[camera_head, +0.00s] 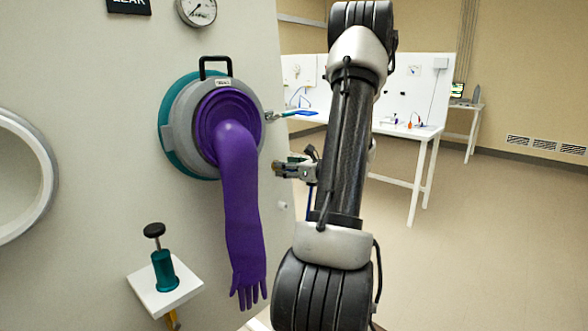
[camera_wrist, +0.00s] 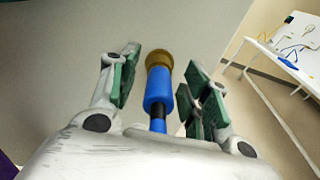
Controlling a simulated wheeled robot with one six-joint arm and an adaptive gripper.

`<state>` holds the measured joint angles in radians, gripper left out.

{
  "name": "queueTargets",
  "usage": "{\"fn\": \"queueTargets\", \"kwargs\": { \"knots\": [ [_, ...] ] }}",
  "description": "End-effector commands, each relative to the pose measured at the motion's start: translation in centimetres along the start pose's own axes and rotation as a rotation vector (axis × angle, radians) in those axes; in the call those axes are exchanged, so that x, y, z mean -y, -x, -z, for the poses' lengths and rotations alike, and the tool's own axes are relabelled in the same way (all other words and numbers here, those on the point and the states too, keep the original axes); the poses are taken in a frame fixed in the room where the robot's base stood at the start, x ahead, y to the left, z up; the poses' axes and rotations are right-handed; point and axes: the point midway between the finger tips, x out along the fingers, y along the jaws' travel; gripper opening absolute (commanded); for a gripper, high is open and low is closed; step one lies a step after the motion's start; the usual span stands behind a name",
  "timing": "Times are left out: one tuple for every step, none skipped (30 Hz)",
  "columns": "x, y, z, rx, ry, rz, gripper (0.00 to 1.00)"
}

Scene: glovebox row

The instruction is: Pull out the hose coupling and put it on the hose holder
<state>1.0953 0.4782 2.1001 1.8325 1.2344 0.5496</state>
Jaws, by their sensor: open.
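The hose coupling (camera_wrist: 160,90) is a blue sleeve with a brass end; in the wrist view it lies between the two green-padded fingers of my gripper (camera_wrist: 157,82). The fingers are open, with a gap on each side of it. In the head view my gripper (camera_head: 296,168) is beside the right edge of the round grey and teal port cover (camera_head: 180,125). A blue hose (camera_head: 308,203) hangs below the gripper. Whether the brass end is seated in a socket is not clear. I cannot pick out the hose holder with certainty.
A purple glove (camera_head: 238,200) hangs from the port cover, left of my gripper. A white shelf (camera_head: 180,296) holds a teal post with a black knob (camera_head: 155,231). A white bench (camera_head: 405,130) stands behind. Floor at the right is clear.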

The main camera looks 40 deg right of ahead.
Motion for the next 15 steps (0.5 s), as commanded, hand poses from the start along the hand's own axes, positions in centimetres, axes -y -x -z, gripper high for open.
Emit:
{"fn": "queueTargets", "kwargs": {
  "knots": [
    [-0.02,-0.13,0.00,0.000,0.000,0.000,0.47],
    [-0.01,-0.16,0.00,0.000,0.000,0.000,0.47],
    [-0.01,-0.17,0.00,0.000,0.000,0.000,0.47],
    [-0.01,-0.16,0.00,0.000,0.000,0.000,0.47],
    [-0.01,-0.15,0.00,0.000,0.000,0.000,0.47],
    [-0.01,-0.15,0.01,0.000,0.000,0.000,0.47],
    [-0.01,-0.14,0.01,-0.001,0.000,0.000,0.47],
    [0.00,-0.14,0.01,-0.001,0.001,0.000,0.44],
    [-0.01,-0.13,0.01,-0.001,0.001,0.000,0.36],
    [-0.01,-0.13,0.01,-0.001,0.001,0.000,0.31],
    [-0.01,-0.13,0.01,-0.001,0.001,0.000,0.26],
    [-0.01,-0.13,0.01,-0.001,0.001,0.000,0.18],
    [-0.01,-0.12,0.01,-0.001,0.001,0.000,0.13],
    [-0.01,-0.12,0.01,-0.001,0.001,0.000,0.07],
    [-0.01,-0.12,0.01,-0.001,0.001,0.000,0.00]
  ]
}}
